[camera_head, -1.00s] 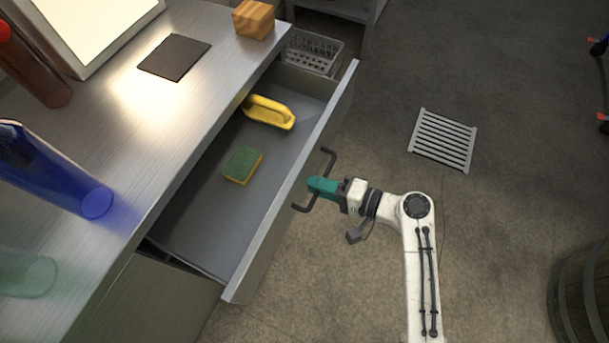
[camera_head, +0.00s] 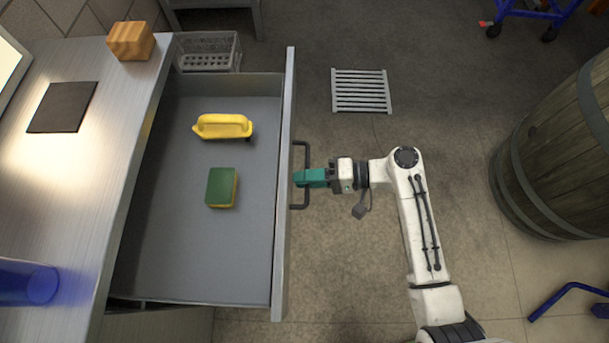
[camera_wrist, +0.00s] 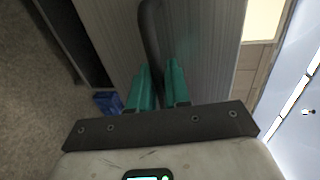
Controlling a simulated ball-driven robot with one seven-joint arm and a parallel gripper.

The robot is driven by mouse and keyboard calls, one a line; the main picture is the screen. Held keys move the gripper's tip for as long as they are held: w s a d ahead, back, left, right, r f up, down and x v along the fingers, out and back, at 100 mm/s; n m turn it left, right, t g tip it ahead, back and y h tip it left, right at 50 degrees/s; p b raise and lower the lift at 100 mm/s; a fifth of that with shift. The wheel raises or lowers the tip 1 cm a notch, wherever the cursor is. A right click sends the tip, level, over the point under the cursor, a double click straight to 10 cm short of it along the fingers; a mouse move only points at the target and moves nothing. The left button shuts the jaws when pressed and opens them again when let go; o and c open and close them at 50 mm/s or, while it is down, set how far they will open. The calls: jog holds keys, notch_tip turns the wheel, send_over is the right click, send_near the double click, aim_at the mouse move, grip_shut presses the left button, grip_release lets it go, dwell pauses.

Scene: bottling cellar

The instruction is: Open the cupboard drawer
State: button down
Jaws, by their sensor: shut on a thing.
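The cupboard drawer (camera_head: 190,250) is pulled well out from under the metal worktop in the head view. Its inside shows, holding a green and yellow sponge (camera_head: 221,187) and a yellow handled tool (camera_head: 222,126). A dark bar handle (camera_head: 304,155) is on the drawer's front panel (camera_head: 283,220). My gripper (camera_head: 299,178), with teal fingers, is shut on the handle near its middle. In the wrist view the dark handle (camera_wrist: 150,35) runs down between the two teal fingers (camera_wrist: 159,80), against the grey front panel.
The worktop (camera_head: 70,190) bears a wooden block (camera_head: 130,40), a dark mat (camera_head: 62,107) and a blue bottle (camera_head: 28,283). A grey crate (camera_head: 208,52) stands behind the drawer. A floor grate (camera_head: 361,91) and a barrel (camera_head: 555,150) are to the right, with clear floor between.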

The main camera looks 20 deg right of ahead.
jog(key=c, duration=1.3)
grip_release()
jog(key=shift+d, duration=0.1)
jog(key=v, duration=1)
jog(key=shift+s+d, duration=0.1)
jog(key=shift+d, duration=0.2)
